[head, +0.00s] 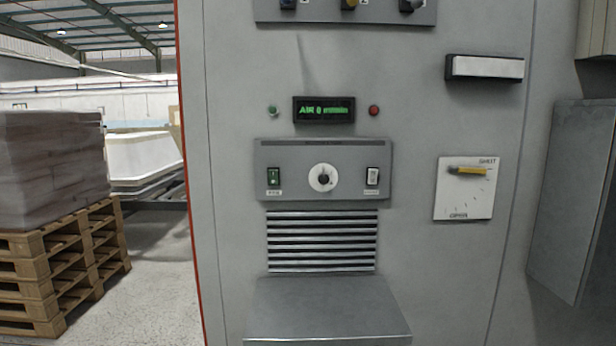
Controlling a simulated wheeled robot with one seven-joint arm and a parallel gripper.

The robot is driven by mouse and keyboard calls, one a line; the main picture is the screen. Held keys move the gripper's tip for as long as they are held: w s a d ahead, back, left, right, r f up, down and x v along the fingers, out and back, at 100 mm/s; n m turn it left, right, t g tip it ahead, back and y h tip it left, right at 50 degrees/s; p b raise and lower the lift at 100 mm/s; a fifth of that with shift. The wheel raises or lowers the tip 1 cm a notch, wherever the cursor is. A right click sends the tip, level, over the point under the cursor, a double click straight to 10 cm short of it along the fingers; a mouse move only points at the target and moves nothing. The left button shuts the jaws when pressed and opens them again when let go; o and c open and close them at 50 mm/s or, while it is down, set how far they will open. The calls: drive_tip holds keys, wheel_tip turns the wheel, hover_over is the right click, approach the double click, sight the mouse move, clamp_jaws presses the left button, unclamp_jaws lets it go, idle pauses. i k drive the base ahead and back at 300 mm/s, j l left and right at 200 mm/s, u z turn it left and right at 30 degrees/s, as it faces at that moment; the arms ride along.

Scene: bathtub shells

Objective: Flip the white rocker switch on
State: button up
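The white rocker switch (372,177) sits at the right end of a grey control panel (345,158) on the front of a tall grey cabinet. It is upright in a dark frame with a small label below it. Whether it is tipped on or off is too small to tell. A green rocker switch (273,177) is at the panel's left end, and a round white dial (323,178) with a dark knob is between them. My gripper is not in view.
A vent grille (321,241) and a jutting grey shelf (327,308) are below the panel. A lit green display (324,109) is above it. A yellow-handled lever plate (465,189) and a protruding grey box (572,200) are to the right. Stacked pallets (60,265) stand left.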

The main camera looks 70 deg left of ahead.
sight(372, 173)
drive_tip(key=k+l+u, duration=0.1)
drive_tip(key=u, duration=1.9)
